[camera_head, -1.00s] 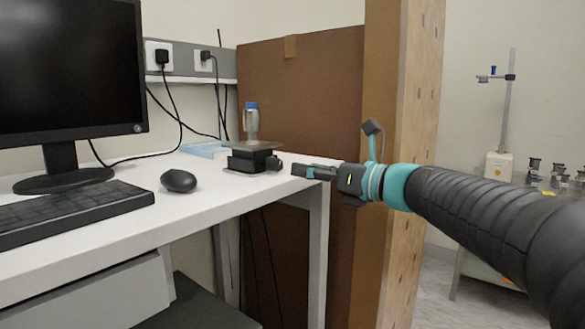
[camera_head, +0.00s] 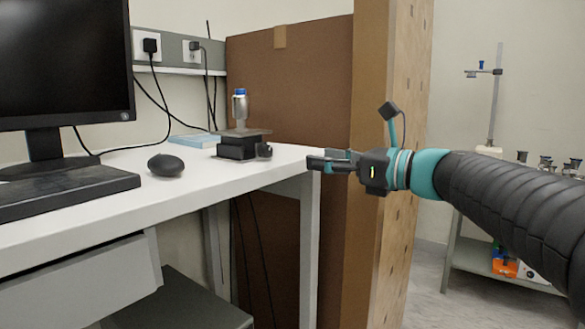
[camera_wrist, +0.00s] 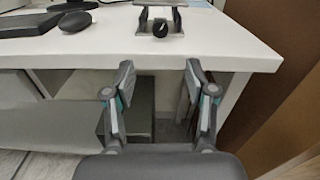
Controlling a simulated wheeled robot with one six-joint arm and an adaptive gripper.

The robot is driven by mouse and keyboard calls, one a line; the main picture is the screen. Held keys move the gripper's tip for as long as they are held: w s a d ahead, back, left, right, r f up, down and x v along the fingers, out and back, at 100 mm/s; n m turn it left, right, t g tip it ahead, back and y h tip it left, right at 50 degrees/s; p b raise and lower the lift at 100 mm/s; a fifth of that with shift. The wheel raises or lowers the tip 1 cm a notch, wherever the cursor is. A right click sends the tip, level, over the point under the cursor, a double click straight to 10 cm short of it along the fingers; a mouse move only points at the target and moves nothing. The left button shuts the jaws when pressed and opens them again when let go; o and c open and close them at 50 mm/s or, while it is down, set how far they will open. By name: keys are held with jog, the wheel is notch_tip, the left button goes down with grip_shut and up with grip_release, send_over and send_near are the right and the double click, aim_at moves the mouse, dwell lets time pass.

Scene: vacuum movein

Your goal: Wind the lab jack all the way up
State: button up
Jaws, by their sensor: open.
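The lab jack (camera_head: 238,150) stands low on the white desk near its right end, a dark block with a flat metal top plate. Its round black knob (camera_head: 264,150) faces my arm's side. A small bottle with a blue cap (camera_head: 240,106) stands upright on the top plate. In the wrist view the jack's frame (camera_wrist: 176,28) is at the top edge, with the knob (camera_wrist: 160,28) facing the camera. My gripper (camera_head: 324,163) is open and empty, to the right of the jack and apart from it, by the desk's end. Its two spread fingers show in the wrist view (camera_wrist: 160,80).
A brown panel (camera_head: 290,85) and a wooden post (camera_head: 375,240) stand behind my gripper.

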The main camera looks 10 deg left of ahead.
aim_at(269, 151)
jog(key=shift+n, duration=0.7)
jog(key=p+x, duration=0.1)
jog(key=x, duration=1.2)
jog(key=shift+a, duration=0.15)
grip_shut()
